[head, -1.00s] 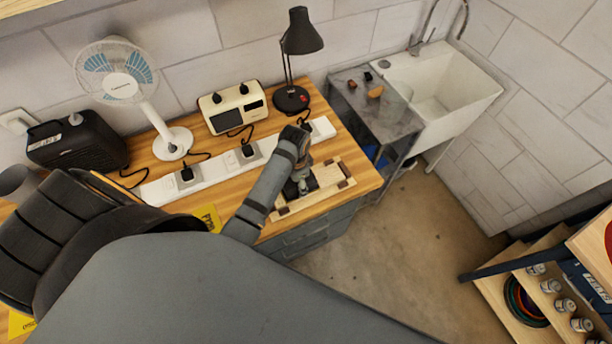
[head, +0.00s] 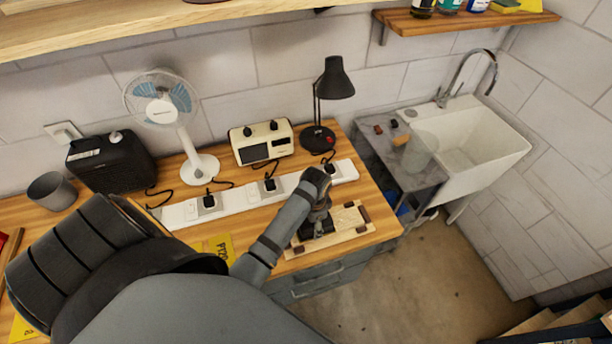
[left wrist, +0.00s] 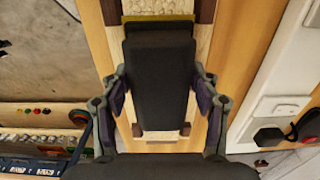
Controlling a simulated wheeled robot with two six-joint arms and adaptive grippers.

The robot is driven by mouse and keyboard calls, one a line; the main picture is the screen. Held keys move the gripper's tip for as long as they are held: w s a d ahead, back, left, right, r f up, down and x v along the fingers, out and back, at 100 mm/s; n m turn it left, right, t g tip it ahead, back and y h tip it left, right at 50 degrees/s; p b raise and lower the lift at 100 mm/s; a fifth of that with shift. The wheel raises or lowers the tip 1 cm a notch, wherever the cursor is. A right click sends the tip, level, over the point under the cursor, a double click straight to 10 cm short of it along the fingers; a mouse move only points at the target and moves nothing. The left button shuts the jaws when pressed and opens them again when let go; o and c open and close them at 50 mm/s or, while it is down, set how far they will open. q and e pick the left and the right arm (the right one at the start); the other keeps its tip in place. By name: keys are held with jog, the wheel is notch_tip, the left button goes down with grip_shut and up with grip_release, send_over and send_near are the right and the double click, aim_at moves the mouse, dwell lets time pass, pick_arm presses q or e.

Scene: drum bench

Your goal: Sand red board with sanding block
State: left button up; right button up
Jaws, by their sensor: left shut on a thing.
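My left gripper (head: 318,226) is over the pale wooden board (head: 349,218) with dark brown end pieces, near the right end of the bench. In the left wrist view, the fingers of my left gripper (left wrist: 160,98) are on both sides of a black block (left wrist: 160,70) with a yellowish edge, which looks like the sanding block. I cannot tell whether the block touches the pale board. A red piece (head: 5,240), perhaps the red board, shows only partly at the left edge, beside a wooden strip. My right gripper is not in view.
A white power strip (head: 235,199) runs behind the pale board. A fan (head: 200,166), a cream radio-like box (head: 262,143), a black lamp (head: 335,80) and a grey cup (head: 52,191) stand on the bench. A sink (head: 470,150) is to the right. Open floor lies in front.

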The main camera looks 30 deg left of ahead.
aim_at(328, 220)
pick_arm(q)
jog(key=shift+w+d, duration=1.15)
jog(key=shift+w, duration=0.3)
jog(key=shift+w+d, duration=1.1)
jog(key=shift+w, duration=0.35)
jog(key=shift+w+d, duration=1.15)
jog(key=shift+w, duration=0.3)
jog(key=shift+s+a+f, duration=0.1)
jog(key=shift+s+a, duration=0.85)
jog(key=shift+s, duration=0.3)
jog(key=shift+s+a+f, duration=0.1)
jog(key=shift+s+a, duration=0.85)
jog(key=shift+s, duration=0.3)
jog(key=shift+s+a+r, duration=0.1)
jog(key=shift+s+a, duration=0.65)
jog(key=shift+s, duration=0.2)
jog(key=shift+s+a+r, duration=0.1)
jog(key=shift+s+a, duration=0.65)
jog(key=shift+s, duration=0.15)
jog(key=shift+s+a+f, duration=0.1)
jog(key=shift+s+a, duration=0.35)
jog(key=shift+s, duration=0.2)
jog(key=shift+s+a+f, duration=0.1)
jog(key=shift+s+a, duration=0.35)
jog(key=shift+s, duration=0.2)
jog(key=shift+r, duration=0.15)
jog(key=shift+w+r, duration=0.2)
jog(key=shift+r, duration=2.8)
jog(key=shift+s+f, duration=0.1)
